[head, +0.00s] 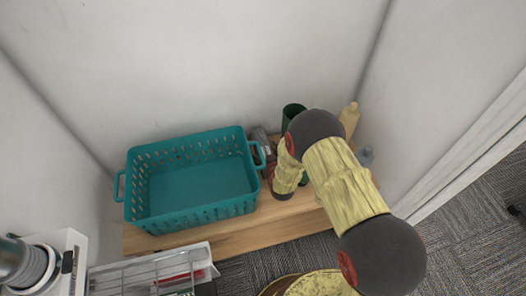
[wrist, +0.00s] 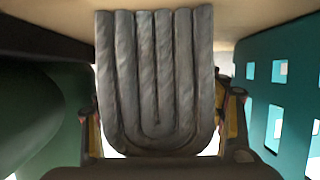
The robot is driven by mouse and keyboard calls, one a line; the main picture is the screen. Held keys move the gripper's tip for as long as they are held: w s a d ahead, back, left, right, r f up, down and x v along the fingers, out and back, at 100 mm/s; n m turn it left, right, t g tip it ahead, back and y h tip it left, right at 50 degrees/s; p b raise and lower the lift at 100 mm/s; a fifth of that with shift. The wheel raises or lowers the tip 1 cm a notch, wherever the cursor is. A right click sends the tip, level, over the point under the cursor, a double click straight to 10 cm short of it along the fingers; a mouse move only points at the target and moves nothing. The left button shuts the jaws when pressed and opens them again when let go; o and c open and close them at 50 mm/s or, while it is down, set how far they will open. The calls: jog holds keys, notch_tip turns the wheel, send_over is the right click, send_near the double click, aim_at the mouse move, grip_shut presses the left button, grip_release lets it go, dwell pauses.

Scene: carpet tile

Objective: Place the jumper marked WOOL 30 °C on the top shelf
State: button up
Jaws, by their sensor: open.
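A grey folded, ribbed cloth item (wrist: 157,75) fills the middle of the wrist view; it may be the jumper, but no WOOL 30 °C marking shows. My gripper (wrist: 163,118) is open, with one finger on each side of the rounded near end of this item. I cannot tell whether the fingers touch it. In the head view a small grey bundle (head: 261,139) lies just right of the basket, partly behind my arm, and looks like the same item. My gripper is hidden there under my arm. A wooden shelf board (head: 225,236) carries these things.
An empty teal basket (head: 133,208) stands left of the grey item; its perforated wall (wrist: 285,95) is close on the right in the wrist view. A dark green container (head: 290,113), a yellowish bottle (head: 349,117) and a grey bottle (head: 366,156) stand to the right. A wire rack (head: 150,270) is below.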

jog(key=shift+c, duration=0.6)
jog(key=c, duration=1.4)
jog(key=shift+c, duration=0.7)
jog(key=shift+r, duration=0.15)
